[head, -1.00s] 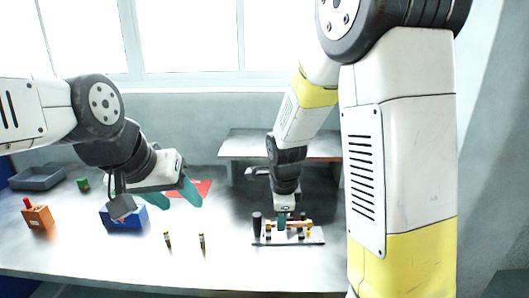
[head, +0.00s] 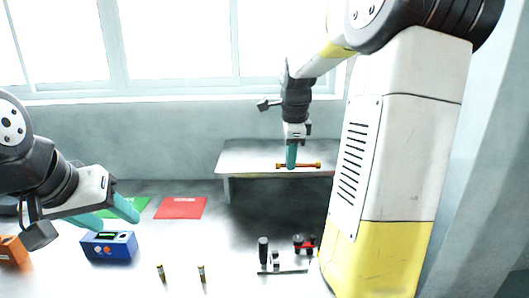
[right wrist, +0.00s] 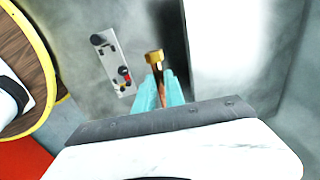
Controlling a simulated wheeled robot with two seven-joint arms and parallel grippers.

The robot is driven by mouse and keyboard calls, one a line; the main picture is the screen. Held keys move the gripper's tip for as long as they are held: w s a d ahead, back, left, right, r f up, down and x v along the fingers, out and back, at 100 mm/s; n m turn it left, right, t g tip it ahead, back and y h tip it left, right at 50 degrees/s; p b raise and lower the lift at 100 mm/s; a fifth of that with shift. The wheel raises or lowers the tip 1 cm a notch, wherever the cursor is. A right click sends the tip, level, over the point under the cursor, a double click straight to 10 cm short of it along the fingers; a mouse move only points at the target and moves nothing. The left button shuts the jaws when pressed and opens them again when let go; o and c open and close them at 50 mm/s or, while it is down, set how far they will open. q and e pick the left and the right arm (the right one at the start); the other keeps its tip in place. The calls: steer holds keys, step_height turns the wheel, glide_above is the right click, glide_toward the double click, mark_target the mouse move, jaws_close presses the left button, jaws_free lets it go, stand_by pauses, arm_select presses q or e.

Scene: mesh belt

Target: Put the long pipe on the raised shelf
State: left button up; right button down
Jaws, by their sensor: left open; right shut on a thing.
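The long pipe (head: 308,165) is orange-brown with brass-coloured ends and is held level, crosswise in the head view. My right gripper (head: 291,158) is shut on it, pointing down. In the right wrist view, a brass end of the pipe (right wrist: 154,57) sticks out between the teal fingers (right wrist: 160,88). The raised shelf (head: 240,158) is a pale bench at the back. The pipe overlaps its front edge in the head view. In the right wrist view the shelf top (right wrist: 228,45) lies right of the pipe. My left gripper (head: 112,214) is open and empty, above the blue box.
A rack (head: 284,271) with black and red parts stands on the table. Two small brass-topped pieces (head: 161,272) stand left of it. The shelf top looks clear.

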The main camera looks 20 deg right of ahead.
glide_above(284, 160)
steer(key=s, duration=0.1)
steer(key=shift+f, duration=2.5)
steer(key=c, duration=1.4)
jaws_free()
steer(key=shift+f, duration=0.1)
steer(key=shift+c, duration=0.2)
steer(key=shift+o, duration=0.2)
